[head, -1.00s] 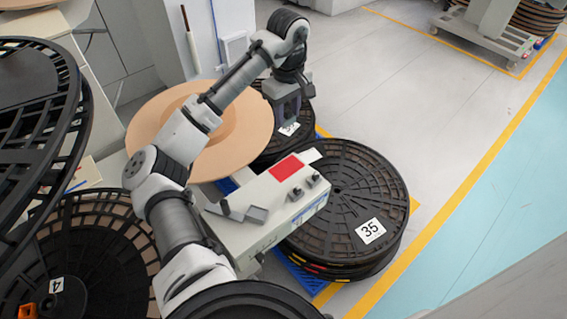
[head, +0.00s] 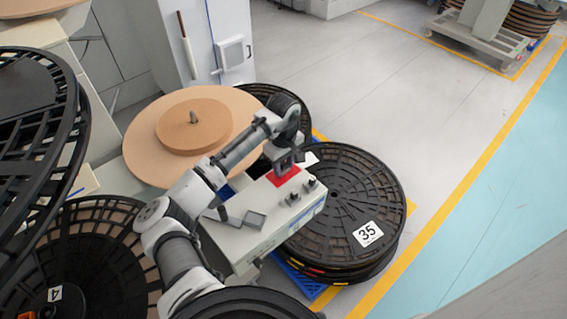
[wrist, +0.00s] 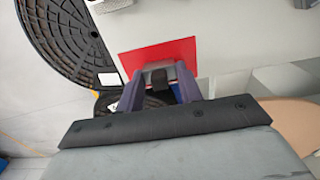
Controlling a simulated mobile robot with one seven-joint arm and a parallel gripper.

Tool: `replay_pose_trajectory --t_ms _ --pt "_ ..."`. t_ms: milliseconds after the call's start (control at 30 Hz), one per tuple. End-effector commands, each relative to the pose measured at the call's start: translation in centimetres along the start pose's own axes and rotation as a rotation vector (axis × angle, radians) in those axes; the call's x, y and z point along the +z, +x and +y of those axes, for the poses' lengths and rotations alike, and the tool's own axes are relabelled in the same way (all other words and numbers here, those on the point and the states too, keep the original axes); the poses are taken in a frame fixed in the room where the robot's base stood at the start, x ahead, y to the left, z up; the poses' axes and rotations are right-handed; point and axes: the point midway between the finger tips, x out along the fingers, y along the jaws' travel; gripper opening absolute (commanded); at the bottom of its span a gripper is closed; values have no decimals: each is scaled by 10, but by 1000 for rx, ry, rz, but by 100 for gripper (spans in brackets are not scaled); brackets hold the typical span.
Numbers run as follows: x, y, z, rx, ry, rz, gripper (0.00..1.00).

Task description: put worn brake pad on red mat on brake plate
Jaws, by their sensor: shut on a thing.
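My gripper (head: 285,167) is over the red mat (head: 284,181) on top of a pale box-shaped bench. In the wrist view, its fingers are closed on a small dark and grey piece, which looks like the worn brake pad (wrist: 159,77). The red mat (wrist: 175,54) lies beyond the fingertips there. I cannot tell whether the pad touches the mat.
A stack of black reels labelled 35 (head: 345,205) stands right of the bench. A large tan roll (head: 150,150) is behind left. The floor at the right is open.

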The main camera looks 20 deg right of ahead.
Motion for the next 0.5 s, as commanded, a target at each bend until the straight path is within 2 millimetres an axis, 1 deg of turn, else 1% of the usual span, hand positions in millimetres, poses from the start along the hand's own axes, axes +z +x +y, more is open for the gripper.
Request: replay_pose_trajectory --t_ms 367,400,500 --pt "0 5 0 1 0 0 13" --pt "0 5 0 1 0 1 39" --pt "0 5 0 1 0 1 53"
